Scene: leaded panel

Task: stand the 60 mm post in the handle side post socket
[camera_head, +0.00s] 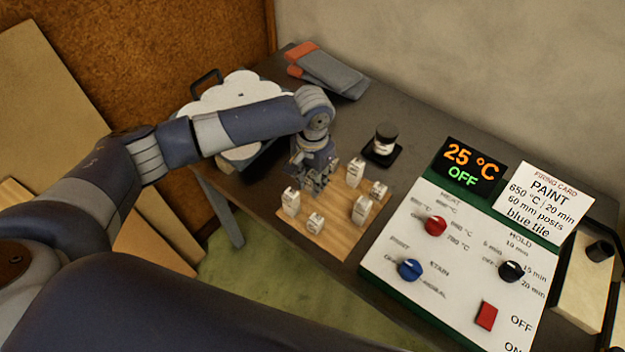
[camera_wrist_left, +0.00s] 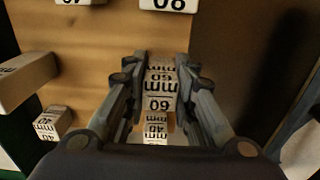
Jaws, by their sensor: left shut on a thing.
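My left gripper (camera_head: 317,187) is over the far left part of a wooden board (camera_head: 342,238). In the left wrist view its fingers (camera_wrist_left: 160,98) are shut on a white post (camera_wrist_left: 160,88) marked 60 mm. Another white post (camera_wrist_left: 155,130), apparently marked 40 mm, shows below it between the fingers. In the head view the gripper mostly hides the held post. I cannot tell whether it is clear of the board. I cannot make out the handle side post socket. My right gripper is out of view.
Several white posts, including a tall one (camera_head: 291,201) and a short one (camera_head: 315,222), stand around the gripper. A black-lidded jar (camera_head: 386,139) and a control panel (camera_head: 455,265) are to the right.

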